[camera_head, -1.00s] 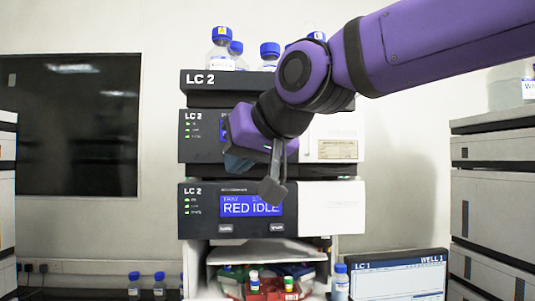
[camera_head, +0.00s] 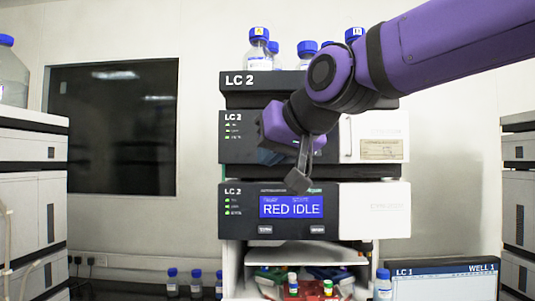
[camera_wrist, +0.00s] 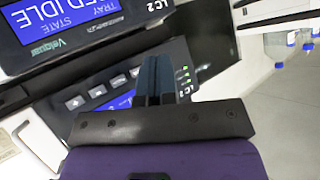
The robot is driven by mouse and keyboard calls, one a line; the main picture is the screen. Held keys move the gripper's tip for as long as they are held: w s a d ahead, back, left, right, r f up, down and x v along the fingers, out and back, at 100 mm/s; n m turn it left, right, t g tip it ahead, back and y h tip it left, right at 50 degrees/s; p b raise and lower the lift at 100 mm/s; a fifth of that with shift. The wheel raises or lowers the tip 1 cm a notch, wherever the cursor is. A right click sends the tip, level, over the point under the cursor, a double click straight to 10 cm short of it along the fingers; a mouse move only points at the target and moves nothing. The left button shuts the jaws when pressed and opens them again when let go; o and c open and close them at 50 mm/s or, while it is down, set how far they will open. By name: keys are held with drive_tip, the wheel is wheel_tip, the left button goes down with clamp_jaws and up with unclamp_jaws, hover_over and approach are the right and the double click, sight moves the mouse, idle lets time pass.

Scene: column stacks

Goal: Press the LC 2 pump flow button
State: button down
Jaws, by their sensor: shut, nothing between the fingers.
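The LC 2 stack stands in the middle of the head view. Its upper module (camera_head: 233,140) has green status lights and a screen mostly covered by my arm. In the wrist view this module's tilted front shows a blue screen (camera_wrist: 119,101) and small buttons (camera_wrist: 86,97), one marked with a plus. The flow button's label is not readable. My gripper (camera_wrist: 156,62) is shut and empty, its fingers over this front; contact cannot be told.
The lower LC 2 module (camera_head: 367,210) reads RED IDLE and has two buttons. Below it is an open bay with a red tray (camera_head: 312,288). Blue-capped bottles (camera_head: 258,50) stand on top. An LC 1 monitor (camera_head: 442,283) is at lower right; other stacks flank both sides.

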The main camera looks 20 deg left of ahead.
drive_tip(key=shift+w+a, duration=0.2)
drive_tip(key=shift+w, duration=0.7)
drive_tip(key=shift+w+a, duration=0.25)
drive_tip(key=shift+w, duration=0.6)
drive_tip(key=shift+w+a, duration=0.2)
drive_tip(key=shift+w, duration=0.7)
drive_tip(key=shift+w+a, duration=0.1)
drive_tip(key=shift+w, duration=0.25)
drive_tip(key=shift+w+a, duration=0.1)
drive_tip(key=shift+w, duration=0.35)
idle(0.6)
drive_tip(key=shift+s, duration=0.15)
drive_tip(key=shift+s+d, duration=0.2)
drive_tip(key=shift+s, duration=0.5)
drive_tip(key=shift+s+d, duration=0.2)
drive_tip(key=shift+s, duration=0.6)
drive_tip(key=shift+s+d, duration=0.15)
drive_tip(key=shift+s, duration=0.7)
drive_tip(key=shift+s+d, duration=0.2)
drive_tip(key=shift+s, duration=0.6)
